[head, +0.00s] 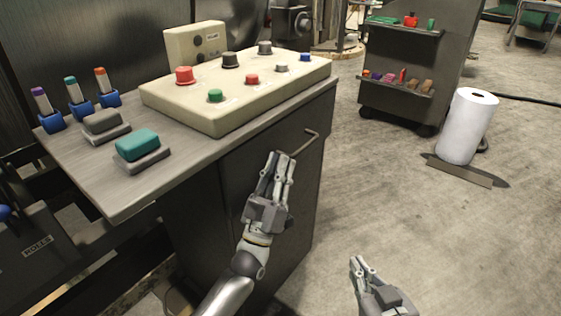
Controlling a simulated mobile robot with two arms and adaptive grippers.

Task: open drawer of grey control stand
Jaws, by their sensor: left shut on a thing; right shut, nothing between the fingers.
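The grey control stand (180,215) is at the left, with a light wooden-grey top. Its dark drawer front (250,165) is under the top edge and looks flush with the stand. The drawer's bar handle (307,140) sticks out at the upper right of this front. My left gripper (280,156) is shut on the near end of the handle, its fingers hiding that part. My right gripper (360,263) is shut and empty, low in front of the floor, apart from the stand.
A beige control box (180,104) with several coloured buttons stands on the top. Teal (137,144) and grey (101,121) blocks and several blue-based holders are beside it. A dark tool cart (408,75) and white paper roll (467,127) stand at the right. Floor between is clear.

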